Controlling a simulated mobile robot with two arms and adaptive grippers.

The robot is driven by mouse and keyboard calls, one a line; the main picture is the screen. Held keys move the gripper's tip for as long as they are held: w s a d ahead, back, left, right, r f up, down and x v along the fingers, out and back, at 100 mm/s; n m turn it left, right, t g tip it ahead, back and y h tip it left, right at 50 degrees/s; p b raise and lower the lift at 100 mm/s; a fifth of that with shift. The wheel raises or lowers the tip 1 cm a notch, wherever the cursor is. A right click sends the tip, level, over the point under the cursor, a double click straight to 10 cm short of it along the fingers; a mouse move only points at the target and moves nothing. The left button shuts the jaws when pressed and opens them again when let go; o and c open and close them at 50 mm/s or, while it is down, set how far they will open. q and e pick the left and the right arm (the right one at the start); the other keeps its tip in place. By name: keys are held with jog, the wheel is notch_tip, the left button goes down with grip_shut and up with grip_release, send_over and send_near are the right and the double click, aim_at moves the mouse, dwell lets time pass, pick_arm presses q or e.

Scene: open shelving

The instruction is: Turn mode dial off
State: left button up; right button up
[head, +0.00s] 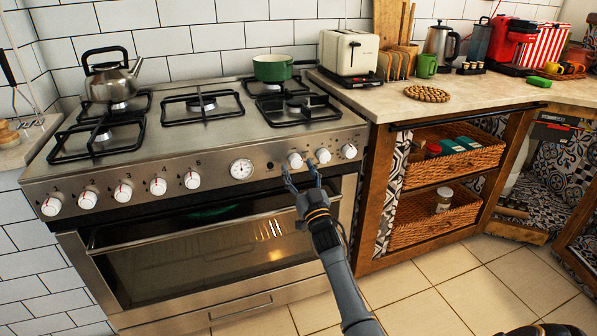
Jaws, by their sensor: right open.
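The stainless stove has a row of white knobs with red marks along its front panel. At the right end are three knobs: a left one (295,160), a middle one (323,155) and a right one (349,151). I cannot read which of them is the mode dial. My right gripper (300,170) is open, its two fingers pointing up just below the left and middle of these knobs. Its fingertips seem close to the panel, but I cannot tell whether they touch it. Nothing is between the fingers. My left gripper is not in view.
A round gauge (241,168) sits left of these knobs. The oven door handle (190,228) runs below the panel. A kettle (110,75) and a green pot (275,67) stand on the hob. A toaster (349,52) stands on the counter. The floor (440,285) at right is clear.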

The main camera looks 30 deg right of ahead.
jog(key=shift+w+r, duration=0.1)
jog(key=shift+w, duration=0.1)
jog(key=shift+c, duration=0.3)
jog(key=c, duration=1.1)
